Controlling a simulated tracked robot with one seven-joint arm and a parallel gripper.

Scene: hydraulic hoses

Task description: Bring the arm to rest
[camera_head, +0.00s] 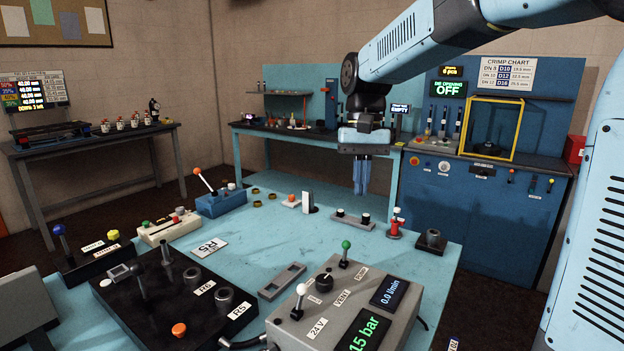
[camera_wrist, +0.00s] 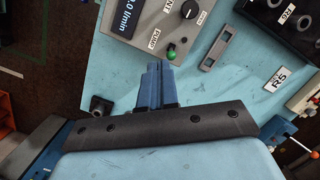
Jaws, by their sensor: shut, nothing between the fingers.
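My arm reaches in from the upper right in the head view. My gripper (camera_head: 362,190) points straight down above the light blue table (camera_head: 262,240), over its back right part. Its two blue fingers are together with nothing between them. In the wrist view my gripper (camera_wrist: 154,68) also shows shut and empty, seen against the bare blue table top, near the green-tipped lever (camera_wrist: 172,52) of the grey control box.
The grey control box (camera_head: 345,312) with a 15 bar display stands at the table's front. A black block with ports (camera_head: 185,300) lies left of it. A red-based lever (camera_head: 395,226) and a black socket (camera_head: 432,241) stand at the right edge. The crimp bench (camera_head: 480,220) is behind.

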